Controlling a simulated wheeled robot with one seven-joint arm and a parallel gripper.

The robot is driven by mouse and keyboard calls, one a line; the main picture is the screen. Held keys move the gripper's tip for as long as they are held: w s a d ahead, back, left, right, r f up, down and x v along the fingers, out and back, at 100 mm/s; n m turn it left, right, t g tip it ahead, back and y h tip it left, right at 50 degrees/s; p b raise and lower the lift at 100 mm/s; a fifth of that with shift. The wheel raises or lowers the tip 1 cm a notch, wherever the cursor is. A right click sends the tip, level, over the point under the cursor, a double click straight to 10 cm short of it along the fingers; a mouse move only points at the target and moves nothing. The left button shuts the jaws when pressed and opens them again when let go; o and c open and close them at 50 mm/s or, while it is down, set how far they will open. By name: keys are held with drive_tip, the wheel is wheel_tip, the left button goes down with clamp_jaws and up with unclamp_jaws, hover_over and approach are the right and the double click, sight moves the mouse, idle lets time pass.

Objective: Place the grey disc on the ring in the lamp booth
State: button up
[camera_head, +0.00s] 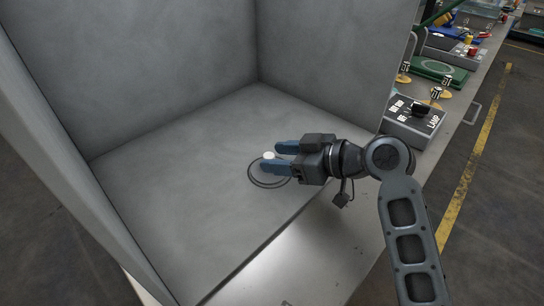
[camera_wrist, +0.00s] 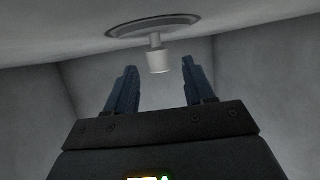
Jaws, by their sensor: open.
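The grey disc (camera_wrist: 135,30) lies flat within the dark ring (camera_head: 268,187) on the floor of the lamp booth (camera_head: 185,160), as far as both views show. Its pale upright knob (camera_wrist: 158,62) stands up from its middle; the wrist view shows it upside down. The knob also shows as a white top in the head view (camera_head: 268,156). My gripper (camera_head: 272,159) is open, with its blue fingers on either side of the knob and a gap to each. The fingers hide part of the ring and disc in the head view.
The booth has grey walls at the left, back and right, and its floor is otherwise clear. To the right, a bench holds a lamp control box (camera_head: 413,121), weights on brass-coloured bases and a green plate (camera_head: 438,71).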

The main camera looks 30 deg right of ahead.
drive_tip(key=v, duration=0.9)
drive_tip(key=shift+s+b, duration=0.25)
drive_tip(key=shift+b, duration=0.15)
drive_tip(key=shift+d, duration=0.15)
idle(0.6)
